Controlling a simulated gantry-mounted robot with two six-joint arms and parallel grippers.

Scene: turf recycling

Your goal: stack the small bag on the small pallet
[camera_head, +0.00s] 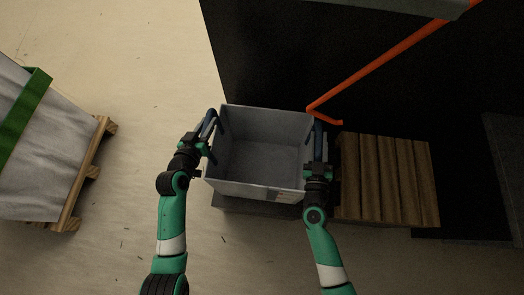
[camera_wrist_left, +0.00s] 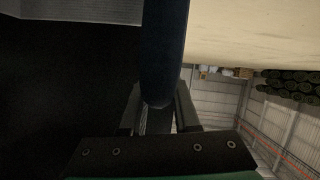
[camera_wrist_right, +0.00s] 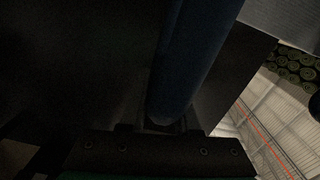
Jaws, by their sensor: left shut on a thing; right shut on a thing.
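A grey open-topped box (camera_head: 262,188), empty inside, is in the middle of the head view, with dark blue handles at its left and right sides. Nothing else that looks like a small bag is in view. My left gripper (camera_head: 206,135) is shut on the left handle, a dark blue bar in the left wrist view (camera_wrist_left: 165,50). My right gripper (camera_head: 318,158) is shut on the right handle, which fills the middle of the right wrist view (camera_wrist_right: 185,60). A small brown wooden slatted pallet (camera_head: 388,180) lies right of the box, beyond my right gripper.
A large whitish bag (camera_head: 50,150) with a green strap (camera_head: 25,115) stands on a wooden pallet (camera_head: 92,175) at the left. An orange bar (camera_head: 385,65) slants across a dark area behind the box. The pale floor (camera_head: 130,75) between left bag and box is clear.

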